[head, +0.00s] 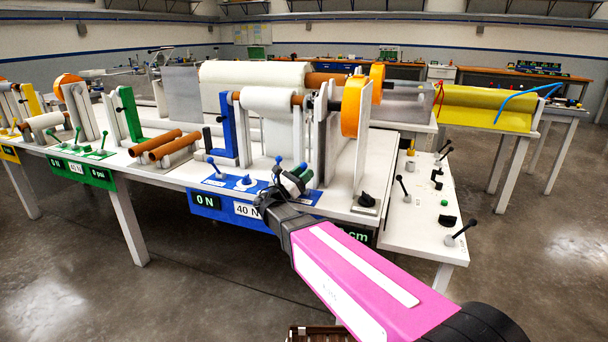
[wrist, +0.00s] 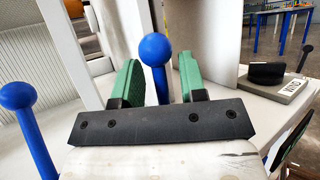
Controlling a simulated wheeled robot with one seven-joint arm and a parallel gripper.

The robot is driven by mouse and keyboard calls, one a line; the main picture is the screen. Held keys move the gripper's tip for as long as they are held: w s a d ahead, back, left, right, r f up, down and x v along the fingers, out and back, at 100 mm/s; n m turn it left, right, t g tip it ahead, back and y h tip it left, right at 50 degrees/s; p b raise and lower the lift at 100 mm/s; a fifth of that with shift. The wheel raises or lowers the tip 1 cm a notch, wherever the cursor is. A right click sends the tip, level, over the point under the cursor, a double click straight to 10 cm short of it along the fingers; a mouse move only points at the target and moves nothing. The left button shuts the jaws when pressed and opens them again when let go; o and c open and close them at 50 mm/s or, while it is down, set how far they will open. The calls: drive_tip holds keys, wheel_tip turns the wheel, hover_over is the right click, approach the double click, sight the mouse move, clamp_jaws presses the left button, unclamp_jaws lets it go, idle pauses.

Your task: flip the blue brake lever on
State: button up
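My gripper (head: 296,178) is open over the front edge of the blue-marked station, its two green fingers apart. In the wrist view, a blue ball-topped lever (wrist: 157,50) stands between the fingers (wrist: 155,85), with a gap on each side. Another blue ball-topped lever (wrist: 18,97) stands outside the fingers at the left. I cannot read which one is labelled brake. The base of the lever between the fingers is hidden by the gripper.
A blue knob (head: 246,180) sits between levers on the tabletop, above the blue panel (head: 206,201) showing 0 N. A black knob on a grey block (head: 367,200) is to the right. White roller supports and an orange wheel (head: 352,105) rise behind the gripper.

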drive_tip(key=shift+s+a+f, duration=0.1)
drive_tip(key=shift+s+a, duration=0.05)
drive_tip(key=s+a, duration=0.7)
drive_tip(key=a, duration=0.3)
drive_tip(key=shift+s+a+f, duration=0.15)
drive_tip(key=shift+s, duration=0.1)
